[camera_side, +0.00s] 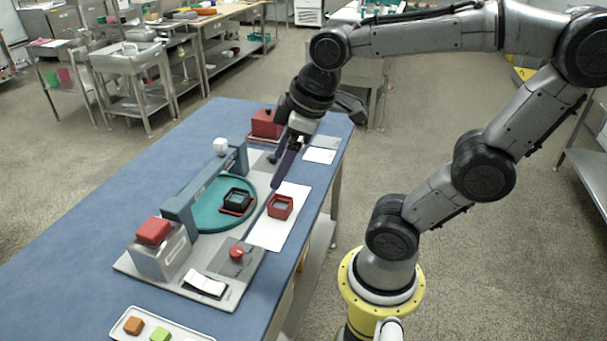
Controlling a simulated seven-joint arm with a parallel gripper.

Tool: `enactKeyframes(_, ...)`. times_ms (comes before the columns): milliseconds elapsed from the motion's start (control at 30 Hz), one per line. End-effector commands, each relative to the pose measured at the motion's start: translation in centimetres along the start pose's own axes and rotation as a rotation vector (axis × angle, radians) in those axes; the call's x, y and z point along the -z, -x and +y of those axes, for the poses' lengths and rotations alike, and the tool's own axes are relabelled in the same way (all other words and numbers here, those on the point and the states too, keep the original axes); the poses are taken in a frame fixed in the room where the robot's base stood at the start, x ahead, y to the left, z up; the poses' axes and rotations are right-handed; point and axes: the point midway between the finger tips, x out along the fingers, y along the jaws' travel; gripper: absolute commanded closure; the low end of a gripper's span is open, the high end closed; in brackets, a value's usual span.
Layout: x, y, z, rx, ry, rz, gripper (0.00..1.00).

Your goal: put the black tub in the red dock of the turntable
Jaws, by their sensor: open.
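The black tub (237,196) sits upright on the teal turntable (190,187). Red edges of the red dock (233,212) show around the tub's base, so the tub appears to be in the dock. I cannot tell whether it is fully seated. My gripper (278,181) points down, open and empty, above and to the right of the turntable. It is apart from the black tub. The gap between its fingers is hard to see from this side.
A red square tub (280,207) stands on a white sheet (264,235) right of the turntable. A grey-blue bar (205,183) spans the turntable. A red knob (237,253) is in front. A white tray (184,333) holds orange and green blocks. A red box (266,124) stands behind.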

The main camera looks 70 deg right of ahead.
Motion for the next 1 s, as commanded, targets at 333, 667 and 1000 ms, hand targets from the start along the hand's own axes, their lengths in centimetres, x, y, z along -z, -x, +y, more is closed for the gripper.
enactKeyframes(333, -4.3, 0.6, -2.9, 0.011, -0.312, 0.098, 0.16)
enactKeyframes(667, -4.2, 0.6, -2.9, 0.011, -0.316, 0.097, 0.16)
enactKeyframes(1000, -4.2, 0.6, -2.8, 0.011, -0.315, 0.097, 0.16)
